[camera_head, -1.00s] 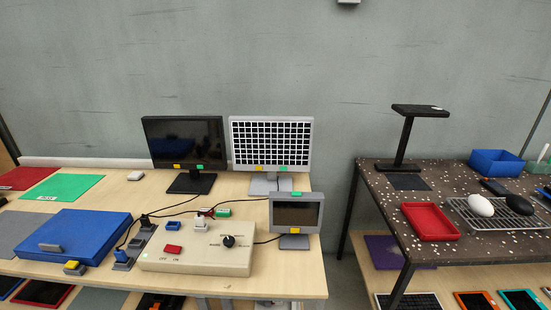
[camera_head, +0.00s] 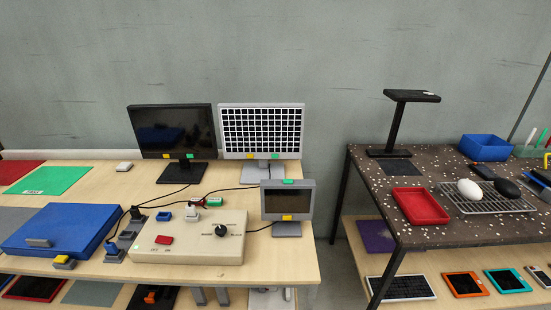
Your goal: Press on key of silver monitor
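The silver monitor (camera_head: 303,132) stands at the back of the left table, with a black-and-white grid on its screen. A yellow tab (camera_head: 250,156) and a green tab (camera_head: 275,156) sit along its lower edge. They look like keys, but their markings are too small to read. A smaller grey monitor (camera_head: 287,204) stands in front of it, with a green tab on top and a yellow one below its dark screen. Neither of my grippers is in view.
A black monitor (camera_head: 172,124) stands left of the silver one. A beige control box (camera_head: 190,250) with a red button and black knob, cables and a blue case (camera_head: 65,230) occupy the front. A gap separates the dark speckled table (camera_head: 445,231) at right.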

